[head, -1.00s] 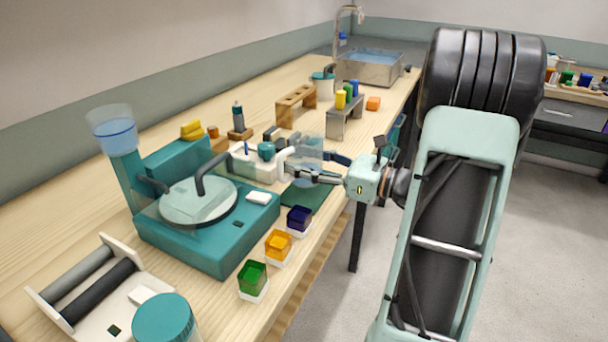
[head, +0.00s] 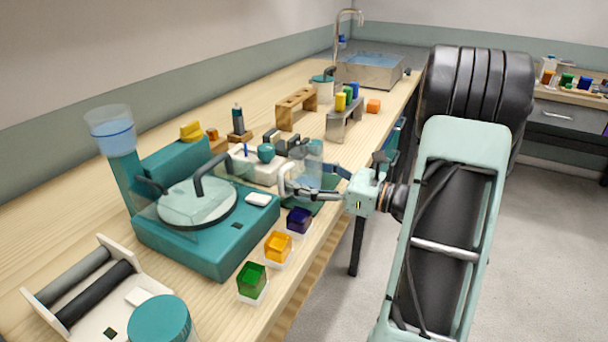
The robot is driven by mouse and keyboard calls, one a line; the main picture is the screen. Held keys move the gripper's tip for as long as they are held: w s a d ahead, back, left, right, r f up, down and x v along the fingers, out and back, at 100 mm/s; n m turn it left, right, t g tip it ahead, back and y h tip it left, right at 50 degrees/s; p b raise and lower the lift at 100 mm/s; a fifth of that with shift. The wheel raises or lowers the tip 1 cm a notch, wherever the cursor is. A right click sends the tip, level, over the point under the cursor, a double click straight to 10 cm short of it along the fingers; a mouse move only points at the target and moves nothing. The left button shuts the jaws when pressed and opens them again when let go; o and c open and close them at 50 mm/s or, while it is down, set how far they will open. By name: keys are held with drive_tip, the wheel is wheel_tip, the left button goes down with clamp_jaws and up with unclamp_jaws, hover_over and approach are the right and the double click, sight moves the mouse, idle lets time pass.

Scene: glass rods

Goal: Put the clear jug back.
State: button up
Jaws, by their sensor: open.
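The clear jug (head: 309,152) is a see-through vessel, bluish inside, at the front part of the bench. It looks upright, at the dark green mat (head: 322,203); whether its base rests on the mat is hard to tell. My gripper (head: 306,180) reaches in from the right, low and roughly level, with its fingers spread at the jug. The fingers partly overlap the jug, and I cannot tell whether they touch it. A pale curved part shows at the left end of the nearer finger.
A teal machine (head: 190,230) with a round plate stands to the left. Green (head: 251,279), amber (head: 278,246) and dark blue (head: 299,220) cubes line the front edge. A wooden rack (head: 297,108) and sink (head: 370,70) stand farther back.

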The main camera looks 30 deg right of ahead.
drive_tip(key=shift+r, duration=0.25)
drive_tip(key=p+v, duration=0.2)
drive_tip(key=v, duration=1)
drive_tip(key=shift+d+f, duration=0.1)
